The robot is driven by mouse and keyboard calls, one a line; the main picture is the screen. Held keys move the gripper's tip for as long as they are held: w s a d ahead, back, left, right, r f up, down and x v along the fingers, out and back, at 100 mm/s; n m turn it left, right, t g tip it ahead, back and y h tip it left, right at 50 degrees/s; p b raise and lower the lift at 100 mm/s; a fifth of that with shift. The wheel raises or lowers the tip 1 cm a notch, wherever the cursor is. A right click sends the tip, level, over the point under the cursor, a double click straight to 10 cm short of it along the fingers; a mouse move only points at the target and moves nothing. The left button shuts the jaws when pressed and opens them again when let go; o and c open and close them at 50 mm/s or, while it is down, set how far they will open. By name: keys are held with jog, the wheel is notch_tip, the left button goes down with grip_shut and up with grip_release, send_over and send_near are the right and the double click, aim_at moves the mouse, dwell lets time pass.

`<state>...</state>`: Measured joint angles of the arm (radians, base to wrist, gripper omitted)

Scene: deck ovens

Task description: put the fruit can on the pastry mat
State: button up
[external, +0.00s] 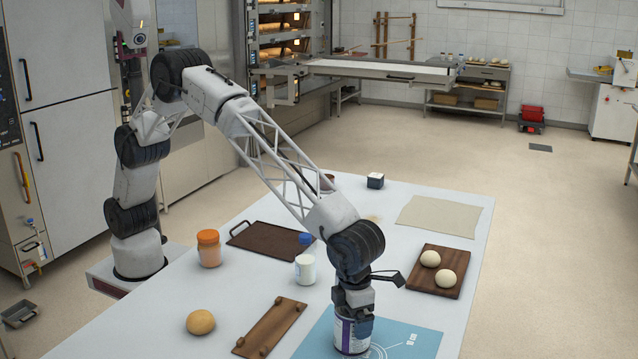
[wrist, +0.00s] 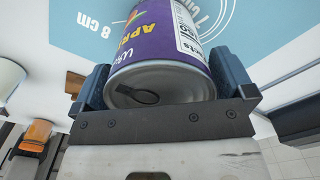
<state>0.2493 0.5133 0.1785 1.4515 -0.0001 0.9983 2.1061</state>
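The fruit can (external: 350,336) is a metal can with a purple and white label. It is at the blue pastry mat (external: 412,346), near the front of the table. In the wrist view the can (wrist: 160,42) lies between the two blue fingers, its pull-tab end toward the palm, with the printed mat (wrist: 85,30) behind it. My gripper (external: 354,322) points down over the can, with a finger on each side of it. The fingers appear closed against the can's sides. The can's lower end is out of view in the wrist view, so its contact with the mat is hard to confirm.
A wooden board (external: 270,328) with small feet lies left of the mat, beside a bread roll (external: 200,322). A white jar (external: 305,270), an orange-lidded jar (external: 209,248) and a brown tray (external: 262,240) stand behind. A board with dough balls (external: 446,278) is at right.

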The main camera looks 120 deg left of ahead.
jog(key=shift+r, duration=0.15)
notch_tip(320, 180, up, 12)
dwell(0.8)
dwell(0.8)
jog(key=s+a+r+n, duration=0.4)
jog(key=s+a, duration=0.1)
jog(key=s, duration=0.5)
jog(key=s+a+r+n+t, duration=0.1)
jog(key=s+a+r+n, duration=0.35)
jog(key=s, duration=0.55)
jog(key=s+a+r+n, duration=0.4)
jog(key=s+a, duration=0.2)
jog(key=s, duration=0.4)
jog(key=s+a+f+n, duration=0.2)
jog(key=s+n, duration=0.2)
jog(key=s, duration=0.7)
jog(key=s+a+f+n+t, duration=0.1)
jog(key=s+a+f+n, duration=0.2)
jog(key=s, duration=0.9)
jog(key=s+a+f+n, duration=0.3)
jog(key=s+n, duration=0.4)
jog(key=s, duration=0.4)
jog(key=shift+s+t, duration=0.25)
jog(key=shift+t, duration=0.05)
